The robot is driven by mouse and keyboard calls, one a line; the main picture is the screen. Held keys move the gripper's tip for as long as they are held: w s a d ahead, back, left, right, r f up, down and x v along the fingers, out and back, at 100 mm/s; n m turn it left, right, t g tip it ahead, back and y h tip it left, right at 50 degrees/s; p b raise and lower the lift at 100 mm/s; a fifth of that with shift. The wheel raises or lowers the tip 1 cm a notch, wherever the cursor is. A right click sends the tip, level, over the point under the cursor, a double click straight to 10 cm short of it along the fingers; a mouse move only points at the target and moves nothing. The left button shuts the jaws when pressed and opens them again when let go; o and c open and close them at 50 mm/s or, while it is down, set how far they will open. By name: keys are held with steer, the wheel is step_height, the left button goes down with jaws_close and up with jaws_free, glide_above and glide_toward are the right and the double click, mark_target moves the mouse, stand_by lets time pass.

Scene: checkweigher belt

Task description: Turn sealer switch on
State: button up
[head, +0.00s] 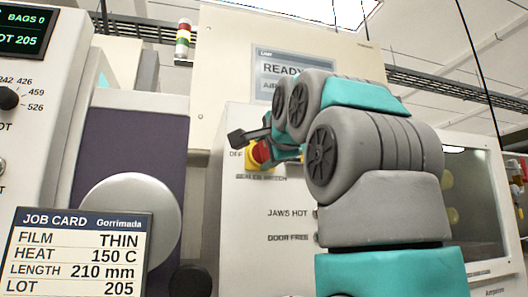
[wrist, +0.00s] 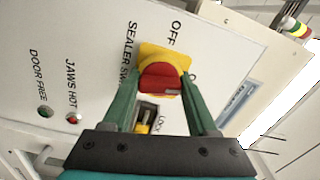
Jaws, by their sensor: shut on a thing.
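The sealer switch is a red knob (wrist: 160,77) on a yellow plate, on the white panel, with "OFF" printed beside it. It also shows in the head view (head: 261,152), partly covered by my arm. My gripper (wrist: 162,76) has its two green fingers on either side of the red knob and is shut on it. In the head view my gripper (head: 268,145) is at the switch, its fingers mostly hidden. A second label beside the plate is mostly hidden by a finger. The knob's exact pointing is hard to tell.
A display (head: 285,70) above reads "READY". The jaws hot lamp (wrist: 72,118) looks red and the door free lamp (wrist: 45,112) green. A small lock fitting (wrist: 145,120) sits beside the switch. A job card (head: 78,250) stands at front left.

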steer(key=shift+m, duration=1.1)
steer(key=o, duration=1.4)
steer(key=b+v, duration=0.1)
steer(key=v, duration=0.6)
steer(key=shift+s+d, duration=0.2)
steer(key=shift+s, duration=0.2)
